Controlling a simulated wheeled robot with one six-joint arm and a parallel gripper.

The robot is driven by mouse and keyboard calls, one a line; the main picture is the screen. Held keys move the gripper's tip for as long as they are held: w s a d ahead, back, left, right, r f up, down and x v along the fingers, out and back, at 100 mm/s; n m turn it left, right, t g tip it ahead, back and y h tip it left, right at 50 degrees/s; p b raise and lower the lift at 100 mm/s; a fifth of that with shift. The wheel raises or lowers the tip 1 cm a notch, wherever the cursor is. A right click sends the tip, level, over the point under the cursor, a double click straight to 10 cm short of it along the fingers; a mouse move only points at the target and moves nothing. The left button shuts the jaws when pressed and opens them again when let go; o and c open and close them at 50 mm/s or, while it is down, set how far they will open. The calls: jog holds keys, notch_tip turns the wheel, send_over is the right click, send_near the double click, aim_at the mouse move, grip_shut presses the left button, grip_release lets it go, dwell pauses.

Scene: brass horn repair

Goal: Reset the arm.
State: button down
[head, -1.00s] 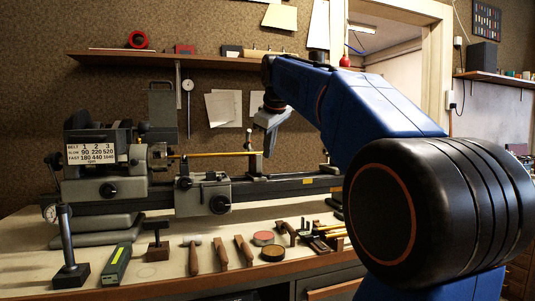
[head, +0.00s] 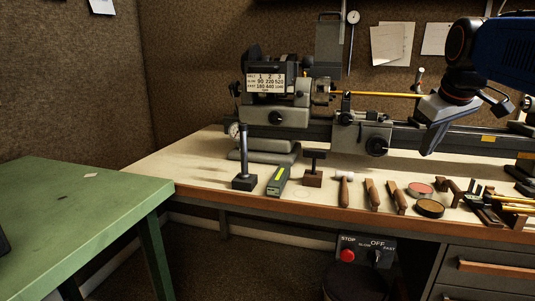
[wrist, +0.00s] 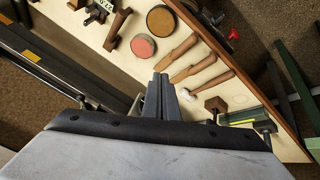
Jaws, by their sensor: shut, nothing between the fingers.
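My gripper (head: 429,148) hangs at the right of the head view, fingers pointing down, in front of the lathe bed and to the right of the lathe carriage (head: 362,133). Its fingers are shut and empty. In the wrist view the closed fingertips (wrist: 160,78) show over the bench, with wooden-handled tools beyond them. Nothing is seen touching the fingers. My blue arm enters from the upper right, and most of it is out of the picture.
A lathe (head: 275,115) with a brass rod (head: 385,95) stands on the bench (head: 200,170). Hand tools, round tins (head: 430,208) and a dial stand (head: 244,180) line the front edge. A green table (head: 80,205) is at left. A switch box (head: 365,250) sits below.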

jog(key=s+a+f, duration=0.3)
jog(key=s+f, duration=0.2)
jog(key=f, duration=0.2)
jog(key=s+a+f+m, duration=0.1)
jog(key=s+a+f, duration=0.2)
jog(key=s+f, duration=0.3)
jog(key=shift+a+f+y, duration=0.3)
jog(key=shift+f+y, duration=0.1)
jog(key=shift+f, duration=0.35)
jog(key=c, duration=2.4)
grip_release()
jog(key=shift+m+g+y, duration=0.3)
jog(key=shift+m+g, duration=0.2)
jog(key=shift+m, duration=0.4)
jog(key=s+a+f, duration=0.1)
jog(key=s+f, duration=0.2)
jog(key=f, duration=0.1)
jog(key=s+a+f, duration=0.1)
jog(key=s+f, duration=0.2)
jog(key=f, duration=0.2)
jog(key=s+a+f, duration=0.1)
jog(key=s+f, duration=0.2)
jog(key=f, duration=0.1)
jog(key=shift+s+a+f, duration=0.1)
jog(key=shift+s+f, duration=0.1)
jog(key=shift+s, duration=0.1)
jog(key=o, duration=0.5)
jog(key=shift+s+f, duration=0.25)
jog(key=shift+f, duration=0.1)
